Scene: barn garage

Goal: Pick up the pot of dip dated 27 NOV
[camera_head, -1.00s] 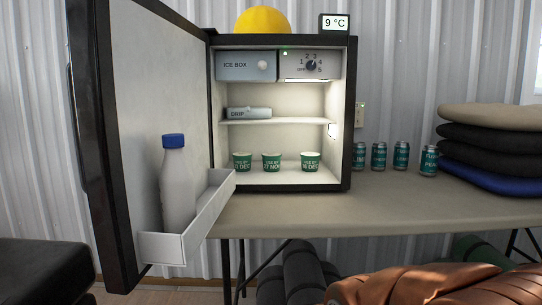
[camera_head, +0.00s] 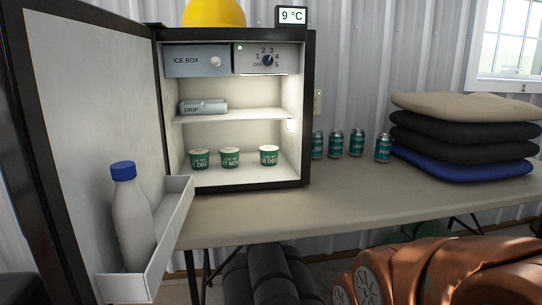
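Three green-and-white pots stand upright in a row on the floor of the open fridge (camera_head: 309,120). The middle pot (camera_head: 230,159) reads "USE BY" and "7 NOV", with its first digit hard to make out; it looks like the 27 NOV one. The left pot (camera_head: 199,159) ends in "DEC", and the right pot (camera_head: 269,156) also shows a DEC date. The pots stand apart from each other.
The fridge door (camera_head: 70,130) stands open at left, with a blue-capped white bottle (camera_head: 131,220) in its door bin (camera_head: 165,235). A shelf (camera_head: 245,115) with a drip tray (camera_head: 204,107) hangs above the pots. Cans (camera_head: 336,143) and stacked cushions (camera_head: 465,140) stand right on the table (camera_head: 330,205).

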